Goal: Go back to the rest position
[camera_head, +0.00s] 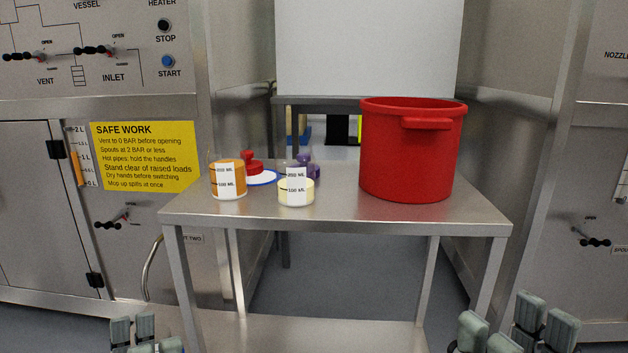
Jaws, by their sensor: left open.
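My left gripper (146,335) shows at the bottom left edge, low in front of the steel table (340,221). It is open, and its lower part is cut off by the frame. My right gripper (505,325) shows at the bottom right edge, in front of the table's right leg. Its fingers stand apart with nothing between them. Both grippers are empty and clear of the things on the table.
On the table stand a red pot (408,155), a beaker of orange liquid (228,180), a beaker of pale yellow liquid (296,192), a red-knobbed item (252,163) and a purple item (313,171). Steel cabinets with a yellow sign (145,156) flank it.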

